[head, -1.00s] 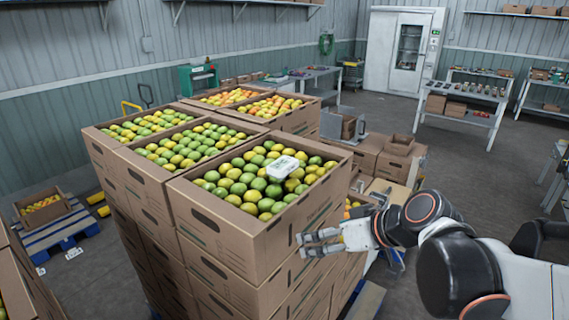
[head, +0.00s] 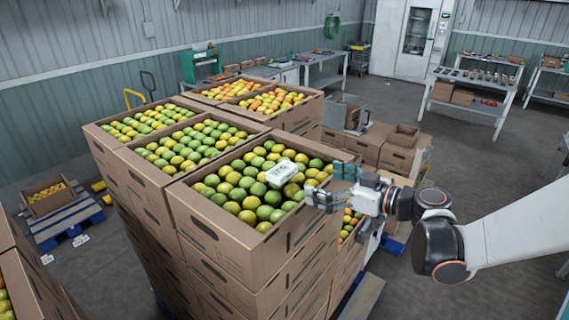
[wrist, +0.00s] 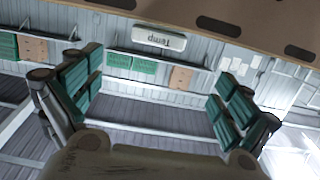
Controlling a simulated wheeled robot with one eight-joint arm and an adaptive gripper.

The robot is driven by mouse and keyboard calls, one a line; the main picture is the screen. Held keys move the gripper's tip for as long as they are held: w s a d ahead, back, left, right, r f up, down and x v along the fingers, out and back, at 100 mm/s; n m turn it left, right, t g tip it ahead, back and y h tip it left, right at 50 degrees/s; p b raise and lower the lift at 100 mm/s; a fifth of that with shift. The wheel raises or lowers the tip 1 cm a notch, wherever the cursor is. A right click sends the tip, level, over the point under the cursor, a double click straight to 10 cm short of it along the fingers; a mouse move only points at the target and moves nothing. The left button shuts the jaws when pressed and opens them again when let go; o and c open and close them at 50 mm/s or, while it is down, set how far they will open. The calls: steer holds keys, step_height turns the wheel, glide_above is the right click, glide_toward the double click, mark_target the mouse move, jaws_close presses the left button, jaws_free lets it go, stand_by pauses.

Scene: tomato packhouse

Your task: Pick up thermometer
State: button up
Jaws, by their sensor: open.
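The thermometer (head: 281,172) is a small white box with green markings. My gripper (head: 333,184) is open and empty, right of the thermometer, by the carton's right rim. In the wrist view my gripper (wrist: 158,85) shows its green-padded fingers spread wide on both sides. The fingers are apart from the thermometer.
The front carton's brown wall (wrist: 255,22) crosses the top of the wrist view. More fruit-filled cartons (head: 135,150) are stacked behind it. Lower brown boxes (head: 368,150) stand behind my gripper. Open floor lies to the right, before a table (head: 468,106).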

mark_target(286, 170)
steer(key=x, duration=0.8)
steer(key=shift+w+a, duration=0.1)
steer(key=shift+a, duration=0.05)
steer(key=shift+p+x, duration=0.65)
steer(key=shift+x, duration=2.1)
steer(key=shift+w+d, duration=0.15)
steer(key=shift+d, duration=0.05)
steer(key=c, duration=1.2)
steer(key=shift+c, duration=0.6)
